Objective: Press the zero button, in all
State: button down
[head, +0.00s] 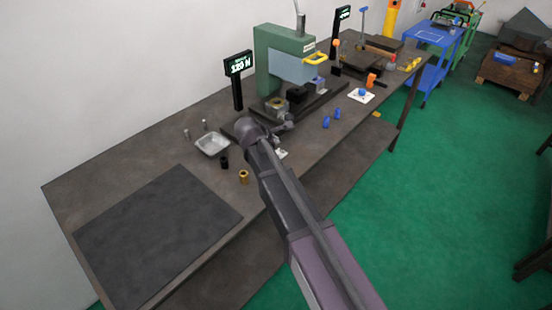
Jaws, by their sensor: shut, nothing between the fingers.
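My arm reaches up from the lower right over the bench. My gripper (287,124) is small in the head view, near the front edge of the green press's dark base; its fingers are shut and empty. A display on a post (238,66) reads what looks like "129 N". A white plate with a blue round top (362,94) lies to the right, apart from my gripper. I cannot tell which part is the zero button.
The green press (280,55) with a yellow handle stands behind my gripper. A metal tray (212,144), a black cylinder (224,162) and a brass piece (244,177) are left of my arm. Two blue pieces (331,118) are to the right. The dark mat (155,235) is clear.

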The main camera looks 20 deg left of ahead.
aim_at(278, 152)
jog(key=shift+f+b, duration=1.3)
jog(key=shift+f, duration=0.35)
jog(key=shift+f+b, duration=0.95)
jog(key=shift+b, duration=0.05)
dwell(1.5)
jog(key=shift+r, duration=0.15)
jog(key=shift+r+p, duration=0.8)
jog(key=shift+p, duration=0.2)
jog(key=shift+r, duration=0.1)
jog(key=shift+r+p, duration=2.4)
jog(key=shift+p, duration=0.1)
